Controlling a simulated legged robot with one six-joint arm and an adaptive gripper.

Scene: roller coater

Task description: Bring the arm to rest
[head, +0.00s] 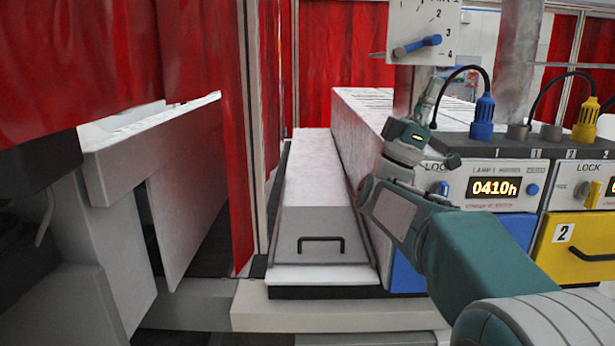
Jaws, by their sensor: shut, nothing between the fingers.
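My arm reaches in from the lower right, teal and grey, and bends upward in front of the machine. My gripper (428,100) is at its upper end, pointing up, just below the dial panel (422,30) with its blue knob (416,46). Its fingers look shut with nothing between them. I cannot tell whether the fingertips touch the panel's lower edge or are apart from it.
The machine has a display reading 0410h (494,187), a blue plug (482,118), a yellow plug (585,120) and a yellow drawer (575,248). A long grey cover with a black handle (320,240) lies left of my arm. Red curtains (190,50) hang behind.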

